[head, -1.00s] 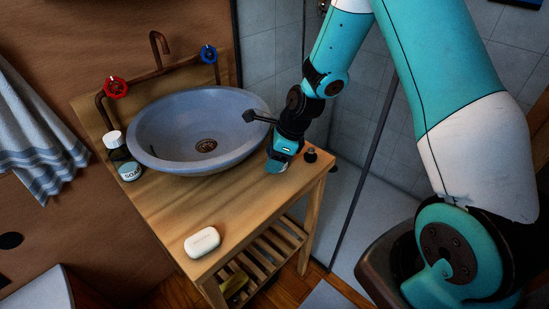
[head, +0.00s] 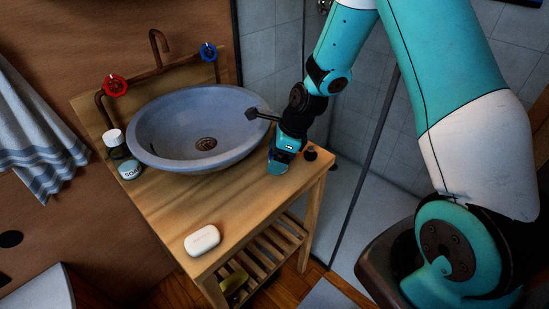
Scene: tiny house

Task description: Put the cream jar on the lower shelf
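My gripper (head: 281,160) points down over the right end of the wooden counter, beside the basin. A small blue-teal form (head: 277,167) shows at its lower end, at the counter top. It may be the cream jar, but I cannot tell it clearly from the fingers, nor whether they are closed on it. The lower shelf (head: 268,250) is a slatted wooden rack under the counter, partly hidden by the counter top. A yellowish item (head: 234,284) lies at its near end.
A grey-blue basin (head: 160,140) fills the counter's back. A soap bottle (head: 128,168) stands left of it, a white soap bar (head: 202,240) lies at the front, and a small dark item (head: 310,154) stands right of my gripper. The counter's middle is clear.

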